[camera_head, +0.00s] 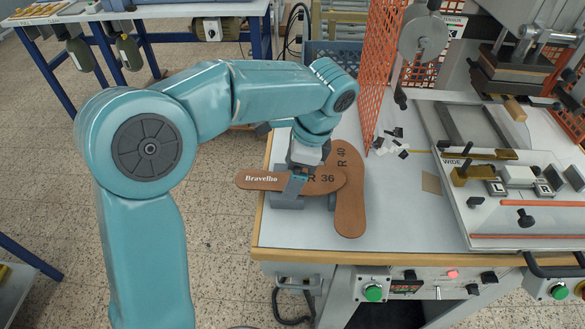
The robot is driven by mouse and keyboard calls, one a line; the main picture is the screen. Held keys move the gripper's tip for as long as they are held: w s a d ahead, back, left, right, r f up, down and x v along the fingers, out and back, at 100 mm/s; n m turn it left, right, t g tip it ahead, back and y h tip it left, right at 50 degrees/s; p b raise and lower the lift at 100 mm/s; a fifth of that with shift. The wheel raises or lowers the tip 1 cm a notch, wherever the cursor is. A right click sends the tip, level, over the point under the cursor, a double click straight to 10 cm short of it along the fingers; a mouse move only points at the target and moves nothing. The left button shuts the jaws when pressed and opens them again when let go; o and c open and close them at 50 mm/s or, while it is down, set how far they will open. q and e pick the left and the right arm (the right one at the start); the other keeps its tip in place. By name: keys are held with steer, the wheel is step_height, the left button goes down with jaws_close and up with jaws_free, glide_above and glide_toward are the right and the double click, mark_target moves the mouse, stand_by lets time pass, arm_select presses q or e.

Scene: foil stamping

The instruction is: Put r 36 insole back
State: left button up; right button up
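A grey block (288,203) shows below the insole. The brown R 40 insole (350,207) lies lengthwise on the table, partly behind the R 36 insole's right end. My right gripper is not in view.
The stamping machine (500,170) fills the right of the white table (400,225). An orange mesh guard (385,70) stands at the back. Small black and white pieces (392,142) lie near it. The table's front middle is clear. A blue crate (330,53) stands behind.

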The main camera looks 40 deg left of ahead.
mark_target(308, 181)
arm_select(q)
steer(key=shift+s+a+r, duration=0.1)
steer(key=shift+s, duration=0.05)
steer(key=p+v, duration=0.1)
steer(key=v, duration=1.1)
steer(key=shift+r+p, duration=0.35)
steer(key=shift+p, duration=0.05)
